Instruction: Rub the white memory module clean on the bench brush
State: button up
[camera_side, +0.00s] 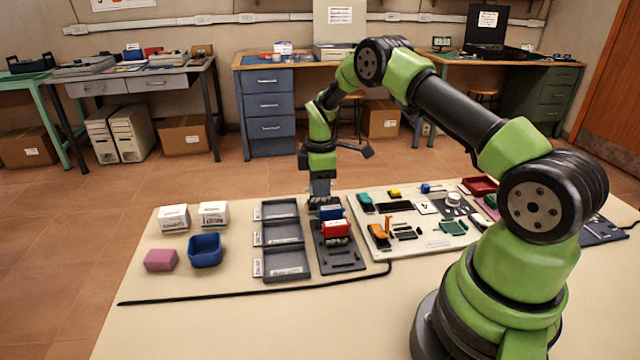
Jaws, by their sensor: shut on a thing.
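My gripper (320,197) points down at the back end of a dark slotted rack (345,260), just behind a blue block. It is shut on a small pale thing, which I take to be the white memory module; it is too small and too covered to make out clearly. In the rack stand a blue block (330,213) and a red block (336,229), with a dark and pale piece in front of them. I cannot pick out the bench brush for certain, nor tell whether the held piece touches anything.
Three grey labelled trays (284,278) lie left of the rack. Further left are a blue bin (205,251), a pink block (160,260) and two white boxes (213,214). A pale board (405,257) with several parts lies right. A black cable (220,294) crosses the front.

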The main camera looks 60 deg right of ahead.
jog(key=shift+f, duration=0.35)
jog(key=shift+s, duration=0.1)
dwell(0.4)
jog(key=shift+s+d+f, duration=0.15)
jog(key=shift+s+d, duration=0.55)
jog(key=shift+w+a, duration=0.1)
jog(key=shift+w+a, duration=0.65)
jog(key=shift+s+d, duration=0.7)
jog(key=shift+d, duration=0.05)
